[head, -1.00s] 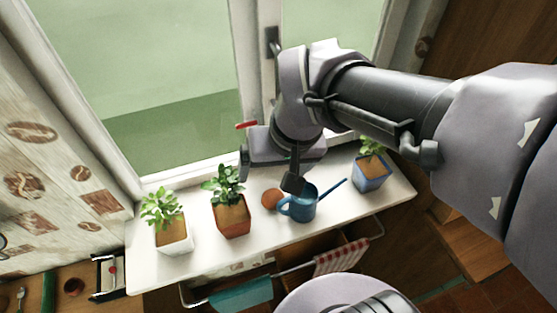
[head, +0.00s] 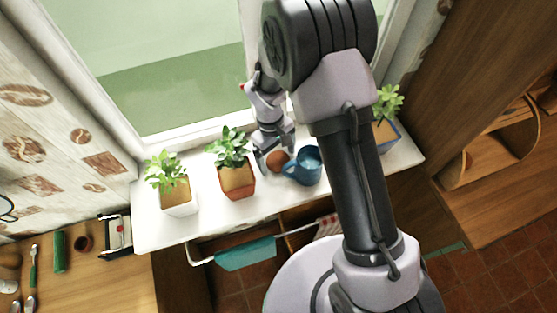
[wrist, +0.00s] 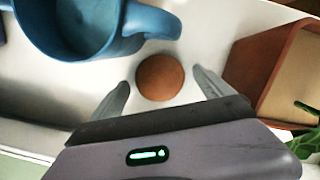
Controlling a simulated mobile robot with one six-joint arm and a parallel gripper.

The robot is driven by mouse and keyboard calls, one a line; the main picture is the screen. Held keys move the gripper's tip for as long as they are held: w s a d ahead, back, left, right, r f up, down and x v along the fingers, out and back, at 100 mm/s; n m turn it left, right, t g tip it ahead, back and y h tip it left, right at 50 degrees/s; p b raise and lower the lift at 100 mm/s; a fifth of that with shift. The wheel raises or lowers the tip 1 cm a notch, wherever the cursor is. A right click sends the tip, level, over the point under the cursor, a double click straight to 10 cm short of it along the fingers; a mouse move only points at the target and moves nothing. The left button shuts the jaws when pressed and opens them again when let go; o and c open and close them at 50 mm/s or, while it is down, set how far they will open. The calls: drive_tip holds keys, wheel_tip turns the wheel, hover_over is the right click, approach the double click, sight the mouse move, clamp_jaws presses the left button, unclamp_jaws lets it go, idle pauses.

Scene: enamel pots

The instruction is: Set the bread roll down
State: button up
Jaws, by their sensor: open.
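In the wrist view the roll (wrist: 160,77) lies between the tips of my open fingers, with a gap on both sides. My gripper (head: 274,160) is low over the sill at the roll, and neither finger appears to touch it. In the wrist view my gripper (wrist: 162,90) is empty.
A white pot (head: 178,196) is farther left and a blue pot (head: 387,134) farther right. The window is behind.

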drive_tip(key=c, duration=1.6)
